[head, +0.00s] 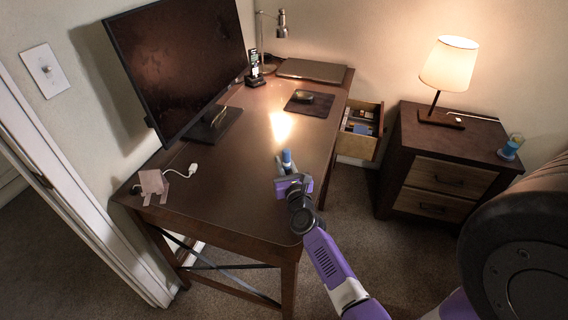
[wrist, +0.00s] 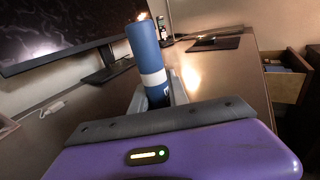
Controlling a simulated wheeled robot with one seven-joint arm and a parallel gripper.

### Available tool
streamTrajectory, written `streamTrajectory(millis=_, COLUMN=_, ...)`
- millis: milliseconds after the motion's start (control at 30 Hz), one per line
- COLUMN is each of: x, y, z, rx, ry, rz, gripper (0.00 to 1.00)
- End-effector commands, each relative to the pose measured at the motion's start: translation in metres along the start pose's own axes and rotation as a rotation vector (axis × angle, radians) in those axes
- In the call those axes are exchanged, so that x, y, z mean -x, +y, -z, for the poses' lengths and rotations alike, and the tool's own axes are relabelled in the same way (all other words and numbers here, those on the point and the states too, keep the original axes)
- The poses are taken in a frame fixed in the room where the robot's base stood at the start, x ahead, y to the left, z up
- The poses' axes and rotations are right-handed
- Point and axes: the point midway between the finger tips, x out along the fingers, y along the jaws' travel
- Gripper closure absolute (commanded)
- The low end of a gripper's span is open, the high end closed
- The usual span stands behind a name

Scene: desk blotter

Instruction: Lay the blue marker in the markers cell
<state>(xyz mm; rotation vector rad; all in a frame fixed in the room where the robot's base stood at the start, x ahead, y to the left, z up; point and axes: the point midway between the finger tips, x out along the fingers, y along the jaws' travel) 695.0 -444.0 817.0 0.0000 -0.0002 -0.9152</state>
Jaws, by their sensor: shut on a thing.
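The blue marker (head: 287,158) is held upright, or nearly so, in my gripper (head: 290,178) above the right part of the desk. In the wrist view the marker (wrist: 143,46) is a thick blue cylinder with a white band, leaning slightly left. My gripper (wrist: 157,90) is shut on its lower part, which is partly hidden by the hand. The open drawer (head: 356,143) sticks out from the desk's right side and holds several small things. I cannot tell which part of it is the markers cell. The drawer also shows at the right in the wrist view (wrist: 287,88).
The desk (head: 228,200) carries a monitor (head: 178,60), a mouse pad (head: 318,106), a laptop (head: 312,70) and a phone on a stand (head: 255,75). A nightstand (head: 447,165) with a lamp (head: 449,65) stands right of the drawer. The desk's middle is clear.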

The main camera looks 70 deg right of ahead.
Motion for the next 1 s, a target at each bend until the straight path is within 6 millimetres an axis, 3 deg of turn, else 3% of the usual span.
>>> streamTrajectory(millis=33, x=0.0, y=0.0, z=0.003, rx=0.0, ry=0.0, rz=0.0, gripper=1.0)
streamTrajectory(millis=67, x=0.0, y=0.0, z=0.002, rx=0.0, ry=0.0, rz=0.0, gripper=0.74)
streamTrajectory(millis=133, x=0.0, y=0.0, z=0.001, rx=0.0, ry=0.0, rz=0.0, gripper=0.6)
streamTrajectory(millis=167, x=0.0, y=0.0, z=0.001, rx=0.0, ry=0.0, rz=0.0, gripper=0.58)
streamTrajectory(millis=567, x=0.0, y=0.0, z=0.001, rx=0.001, ry=0.0, rz=0.0, gripper=0.58)
streamTrajectory(millis=1000, x=0.066, y=0.003, z=0.006, rx=0.0, ry=0.001, rz=-0.001, gripper=0.58)
